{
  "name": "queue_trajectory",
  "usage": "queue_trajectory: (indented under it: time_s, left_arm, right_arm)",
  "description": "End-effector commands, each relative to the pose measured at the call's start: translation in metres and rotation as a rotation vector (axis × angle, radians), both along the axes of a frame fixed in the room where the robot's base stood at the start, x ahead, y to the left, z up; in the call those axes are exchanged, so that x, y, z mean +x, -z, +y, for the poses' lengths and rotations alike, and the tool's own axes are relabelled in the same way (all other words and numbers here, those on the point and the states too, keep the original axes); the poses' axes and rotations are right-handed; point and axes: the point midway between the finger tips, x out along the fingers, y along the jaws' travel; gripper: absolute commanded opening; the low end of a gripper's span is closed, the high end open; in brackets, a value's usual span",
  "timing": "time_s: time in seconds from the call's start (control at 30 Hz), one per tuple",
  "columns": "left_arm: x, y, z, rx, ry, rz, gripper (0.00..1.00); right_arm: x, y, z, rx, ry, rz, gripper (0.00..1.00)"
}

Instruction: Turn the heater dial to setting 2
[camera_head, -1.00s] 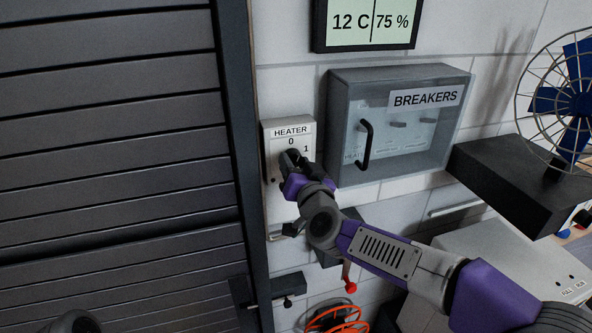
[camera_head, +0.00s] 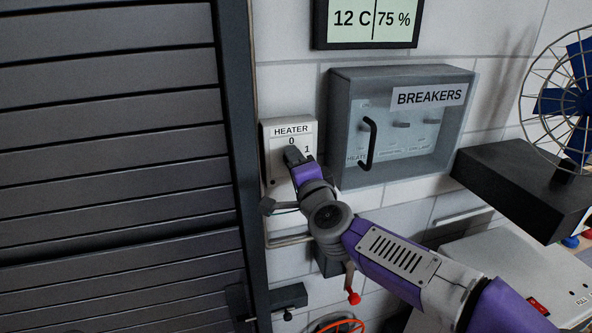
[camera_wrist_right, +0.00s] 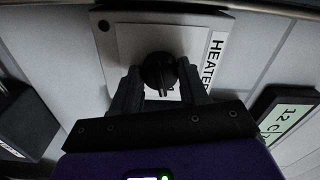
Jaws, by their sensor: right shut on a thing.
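The heater panel (camera_head: 272,150) is a pale box on the wall, with the label HEATER and the marks 0 and 1 visible in the head view. Its other marks are hidden by my right gripper (camera_head: 292,156). In the right wrist view the round black dial (camera_wrist_right: 157,70) sits between the two fingers of that gripper (camera_wrist_right: 162,88), which is shut on it. The panel (camera_wrist_right: 118,45) appears turned sideways there. The dial has a ridge toward the bottom of that view; I cannot tell its exact setting. My left gripper is out of view.
A grey breaker box (camera_head: 340,120) with a black handle (camera_head: 370,145) stands close right of the heater. A display (camera_head: 366,22) reads 12 C and 75 %. A slatted shutter (camera_head: 120,150) fills the left. A fan (camera_head: 573,100) stands on a black shelf (camera_head: 500,180) at right.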

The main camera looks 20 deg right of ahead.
Motion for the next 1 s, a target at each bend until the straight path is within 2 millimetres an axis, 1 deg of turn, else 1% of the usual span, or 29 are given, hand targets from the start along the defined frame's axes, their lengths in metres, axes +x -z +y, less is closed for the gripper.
queue_trajectory:
  time_s: [0.1,0.7,1.0]
  left_arm:
    - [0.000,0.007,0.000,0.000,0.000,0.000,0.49]
    - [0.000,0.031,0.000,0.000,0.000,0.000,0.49]
    - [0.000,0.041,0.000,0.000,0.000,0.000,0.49]
  right_arm:
    - [0.000,0.001,0.000,0.111,-0.001,0.003,0.13]
    - [0.000,0.000,0.000,0.678,-0.001,0.022,0.13]
    - [0.000,-0.001,0.000,0.921,-0.001,0.031,0.13]
